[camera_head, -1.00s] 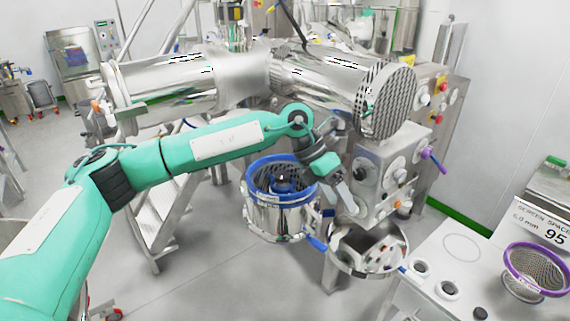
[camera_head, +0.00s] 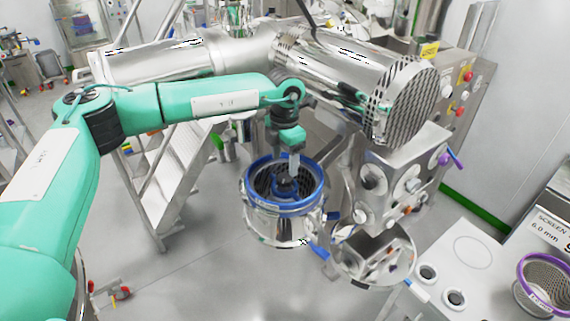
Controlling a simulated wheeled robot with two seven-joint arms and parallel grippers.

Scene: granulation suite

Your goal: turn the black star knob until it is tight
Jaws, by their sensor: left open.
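A steel round housing (camera_head: 280,228) with a blue rim stands in the middle of the view, with a dark mesh basket and a blue hub inside. A small dark shape (camera_head: 286,184) sits at the hub's centre; it may be the black star knob, but its shape is too small to tell. My left gripper (camera_head: 294,172) points down just above that hub and is open. The gripper partly covers the hub, and I cannot tell whether it touches it. My right gripper is not in view.
A steel machine with a horizontal drum (camera_head: 350,75) stands behind, and its control box (camera_head: 390,180) is to the right. A steel bowl (camera_head: 372,258) sits beside the housing. A bench (camera_head: 472,250) with a purple-rimmed basket (camera_head: 548,280) is at lower right. Steel steps (camera_head: 180,180) stand left.

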